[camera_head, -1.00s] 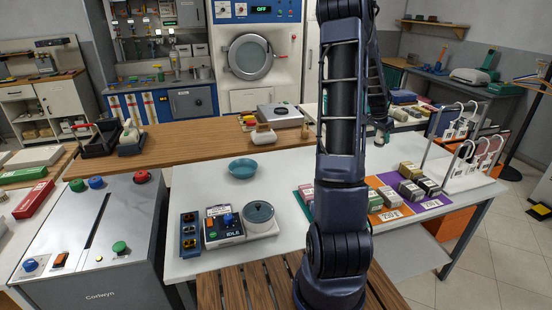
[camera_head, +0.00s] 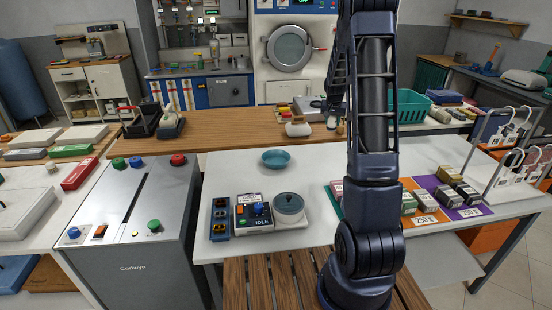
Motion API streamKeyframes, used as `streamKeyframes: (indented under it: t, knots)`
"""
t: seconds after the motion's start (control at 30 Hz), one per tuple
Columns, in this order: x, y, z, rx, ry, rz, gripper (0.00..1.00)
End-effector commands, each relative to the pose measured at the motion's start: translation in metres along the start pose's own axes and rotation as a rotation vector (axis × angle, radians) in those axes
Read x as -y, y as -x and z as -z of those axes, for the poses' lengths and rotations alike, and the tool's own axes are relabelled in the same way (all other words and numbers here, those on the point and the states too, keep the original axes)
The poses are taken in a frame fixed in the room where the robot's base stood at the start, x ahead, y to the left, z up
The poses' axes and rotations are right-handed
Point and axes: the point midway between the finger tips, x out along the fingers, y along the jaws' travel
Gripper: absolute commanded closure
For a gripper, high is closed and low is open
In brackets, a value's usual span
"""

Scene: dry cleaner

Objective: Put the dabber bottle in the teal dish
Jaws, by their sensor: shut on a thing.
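The teal dish (camera_head: 276,160) sits on the white table, left of my arm, and looks empty. My gripper (camera_head: 332,112) is beyond my upright arm and just left of it in the picture, further back than the dish and to its right. It is shut on the dabber bottle (camera_head: 331,123), a small pale bottle that shows only in part below the fingers. The bottle hangs roughly upright, apart from the dish. The fingertips are small and partly hidden.
A scale-like device marked IDLE (camera_head: 254,214), a lidded grey pot (camera_head: 289,206) and a blue tray (camera_head: 220,218) stand in front of the dish. Small boxes (camera_head: 447,198) lie at right. A wooden counter (camera_head: 240,128) runs behind. The table around the dish is clear.

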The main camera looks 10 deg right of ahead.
Motion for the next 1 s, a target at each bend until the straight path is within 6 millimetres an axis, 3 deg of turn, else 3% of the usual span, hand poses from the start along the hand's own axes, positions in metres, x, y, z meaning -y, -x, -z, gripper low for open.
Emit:
streamKeyframes:
  t: [0.03, 0.3, 0.5, 0.57, 0.8, 1.0]
  knots:
    - [0.023, 0.002, -0.002, -0.001, 0.047, 0.021, 0.86]
    - [0.139, 0.017, -0.025, -0.001, 0.307, 0.129, 0.86]
    - [0.209, 0.032, -0.047, 0.0, 0.472, 0.196, 0.86]
    - [0.224, 0.036, -0.053, 0.0, 0.508, 0.211, 0.93]
    - [0.255, 0.042, -0.067, 0.001, 0.584, 0.241, 0.92]
    - [0.256, 0.013, -0.081, 0.004, 0.589, 0.243, 0.92]
